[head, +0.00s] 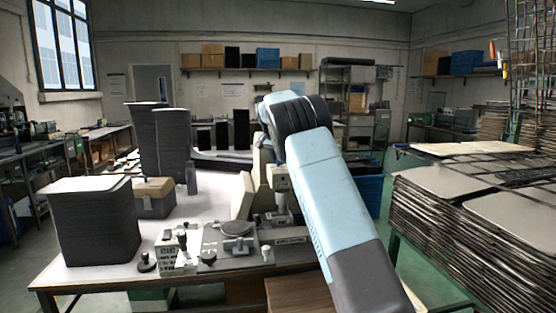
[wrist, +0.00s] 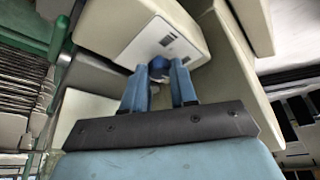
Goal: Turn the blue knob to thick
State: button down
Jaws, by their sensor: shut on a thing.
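The blue knob (wrist: 158,67) sits on a pale label panel (wrist: 165,42) on the face of a beige machine head (wrist: 112,24) in the wrist view. My gripper (wrist: 160,73) has its two blue fingers on either side of the knob, closed on it. The fingers hide part of the knob, and I cannot read the panel's marks or tell the knob's setting. In the head view the beige machine (head: 245,196) stands on the table, partly behind my arm. The knob and my fingertips are hidden there.
A tall stack of dark sheets (head: 95,222) stands at the table's left, with more dark stacks (head: 172,145) behind. Small fixtures with black knobs (head: 175,247) line the front edge. Stacked panels (head: 470,215) fill the right side. A blue crate (head: 371,190) is behind my arm.

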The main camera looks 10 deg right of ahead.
jog(key=m, duration=0.1)
jog(key=m+g+h, duration=0.1)
jog(key=m, duration=0.1)
jog(key=shift+w+a+m, duration=0.15)
jog(key=shift+m, duration=0.15)
jog(key=shift+w+m+g+h, duration=0.15)
jog(key=shift+m+g, duration=0.2)
jog(key=shift+m, duration=0.65)
jog(key=shift+m+g+h, duration=0.15)
jog(key=shift+m+g, duration=0.2)
jog(key=shift+m, duration=0.65)
jog(key=shift+a, duration=0.1)
jog(key=c, duration=0.9)
grip_release()
jog(key=shift+r, duration=0.1)
jog(key=v, duration=0.6)
jog(key=shift+w+a, duration=0.1)
jog(key=shift+w, duration=0.05)
jog(key=shift+a+r, duration=0.2)
jog(key=shift+r, duration=0.3)
